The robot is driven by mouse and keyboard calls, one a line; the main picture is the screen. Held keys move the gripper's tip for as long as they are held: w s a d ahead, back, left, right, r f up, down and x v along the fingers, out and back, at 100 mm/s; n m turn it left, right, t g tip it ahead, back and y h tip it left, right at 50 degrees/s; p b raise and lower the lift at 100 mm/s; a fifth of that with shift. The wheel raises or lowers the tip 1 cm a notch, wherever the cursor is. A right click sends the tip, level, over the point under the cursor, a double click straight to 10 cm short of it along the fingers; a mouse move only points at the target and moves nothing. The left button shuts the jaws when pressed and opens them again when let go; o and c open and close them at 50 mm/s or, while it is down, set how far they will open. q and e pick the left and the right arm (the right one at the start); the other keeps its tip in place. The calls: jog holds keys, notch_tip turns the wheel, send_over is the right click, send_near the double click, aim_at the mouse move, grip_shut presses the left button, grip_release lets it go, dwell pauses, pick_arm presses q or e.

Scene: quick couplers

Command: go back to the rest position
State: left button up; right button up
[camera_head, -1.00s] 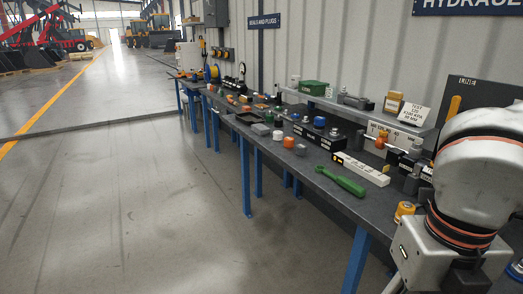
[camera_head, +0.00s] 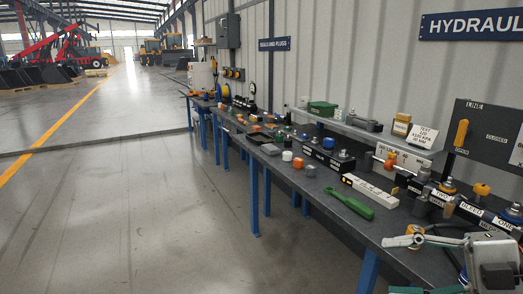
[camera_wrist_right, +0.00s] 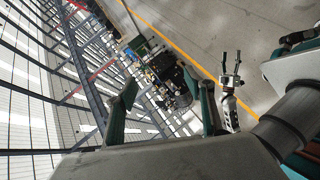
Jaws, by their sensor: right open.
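My right gripper (camera_head: 396,266) is at the lower right of the head view, pointing left by the bench's near edge. It is open and empty, with a gap between its fingers. Its two teal fingers stand wide apart in the right wrist view (camera_wrist_right: 165,103), with nothing between them. What looks like my left gripper (camera_wrist_right: 231,62) shows small in the right wrist view, its two thin fingers apart and no object seen between them. The left gripper is not in the head view.
A long dark bench (camera_head: 318,203) runs along the wall. A green tool (camera_head: 349,203), a white labelled block (camera_head: 369,190) and black coupler blocks (camera_head: 468,211) lie on it. An upright panel (camera_head: 487,135) with a yellow lever stands at the right. The floor (camera_head: 120,220) to the left is clear.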

jog(key=w+d+f+m+t+h, duration=0.2)
jog(key=w+d+f+m+t, duration=0.2)
jog(key=d+f+m+t, duration=0.4)
jog(key=s+d+f+m+t+h+p, duration=0.1)
jog(key=d+f+m+h, duration=0.15)
jog(key=f, duration=0.35)
jog(key=s+d+f+m+t+h, duration=0.1)
jog(key=f+m+h, duration=0.1)
jog(key=f+m, duration=0.25)
jog(key=s+a+f+m+g+h, duration=0.1)
jog(key=s+a+f+m+h, duration=0.15)
jog(key=f, duration=0.45)
jog(key=s+a+f+m+g+h, duration=0.1)
jog(key=s+f+m, duration=0.15)
jog(key=f, duration=0.35)
jog(key=s+a+f+m+g, duration=0.1)
jog(key=s+a+f, duration=0.3)
jog(key=a+f, duration=0.1)
jog(key=s+a+f+m+g+p, duration=0.1)
jog(key=s+a+f+g, duration=0.1)
jog(key=s+a+f, duration=0.2)
jog(key=a+f, duration=0.1)
jog(key=a, duration=0.2)
jog(key=shift+a, duration=0.35)
jog(key=shift+s, duration=0.1)
